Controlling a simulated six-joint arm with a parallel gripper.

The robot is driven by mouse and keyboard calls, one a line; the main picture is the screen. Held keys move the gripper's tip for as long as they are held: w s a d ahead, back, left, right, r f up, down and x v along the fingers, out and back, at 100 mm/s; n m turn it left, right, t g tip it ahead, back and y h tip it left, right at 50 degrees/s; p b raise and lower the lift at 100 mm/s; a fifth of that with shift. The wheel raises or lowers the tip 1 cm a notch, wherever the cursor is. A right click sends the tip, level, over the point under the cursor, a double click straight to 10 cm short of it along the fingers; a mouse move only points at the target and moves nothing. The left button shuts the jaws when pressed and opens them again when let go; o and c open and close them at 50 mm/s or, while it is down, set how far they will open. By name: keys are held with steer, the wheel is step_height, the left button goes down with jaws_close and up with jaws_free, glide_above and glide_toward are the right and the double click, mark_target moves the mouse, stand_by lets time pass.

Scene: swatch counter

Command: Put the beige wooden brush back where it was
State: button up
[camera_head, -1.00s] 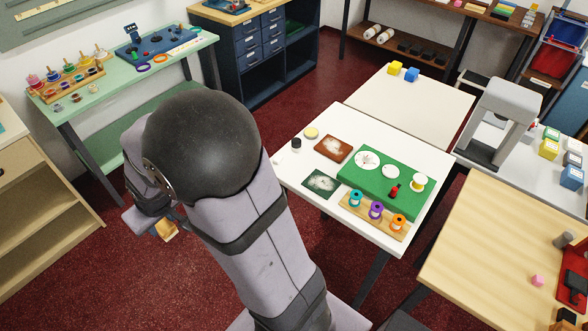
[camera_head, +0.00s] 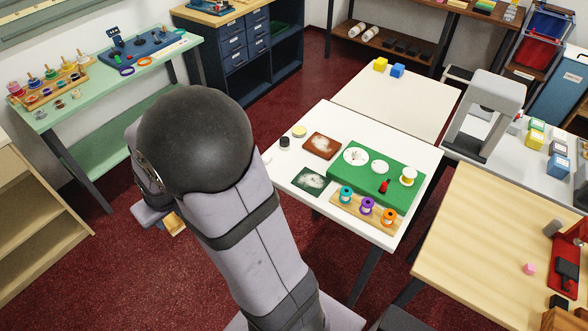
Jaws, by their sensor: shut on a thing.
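My gripper (camera_head: 165,219) hangs at the left of my bent arm, over the open red floor and away from the tables. It is shut on the beige wooden brush (camera_head: 176,225). Only a small tan block-like part of the brush shows below and beside the jaws; the rest is hidden by my gripper and arm.
A white table (camera_head: 411,222) bears a green board (camera_head: 407,197), a brown patch (camera_head: 322,145), a dark green patch (camera_head: 310,181) and a spool rack (camera_head: 352,205). A pale wooden table (camera_head: 470,260) with a red tray (camera_head: 570,255) stands right. A mint bench (camera_head: 70,120) stands left.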

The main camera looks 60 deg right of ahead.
steer(key=s+d+f+m+h+b, duration=0.1)
steer(key=s+d+f+m+b, duration=0.1)
steer(key=d+f, duration=0.35)
steer(key=s+d+f+m+b, duration=0.1)
steer(key=s+d+f+m, duration=0.15)
steer(key=d, duration=0.55)
steer(key=s+d+m+b, duration=0.1)
steer(key=d, duration=0.7)
steer(key=s+d+f+m+g+h+b, duration=0.1)
steer(key=d+m, duration=0.1)
steer(key=d, duration=0.7)
steer(key=s+d+m+h+b, duration=0.1)
steer(key=d+m, duration=0.1)
steer(key=d, duration=0.6)
steer(key=shift+s+d+f+g+b, duration=0.1)
steer(key=shift+d+f+g+b, duration=0.2)
steer(key=shift+f+g+b, duration=0.1)
steer(key=w+d+r, duration=0.4)
steer(key=d+r, duration=0.1)
steer(key=r, duration=0.2)
steer(key=shift+n, duration=0.95)
steer(key=shift+s+a+f+p, duration=0.1)
steer(key=shift+a+f+p, duration=0.35)
steer(key=shift+f, duration=1.3)
steer(key=shift+s+a+f+p, duration=0.25)
steer(key=shift+f+p, duration=0.4)
steer(key=shift+f, duration=1.1)
steer(key=shift+a+f+p, duration=0.4)
steer(key=shift+f+p, duration=0.15)
steer(key=shift+f, duration=1.2)
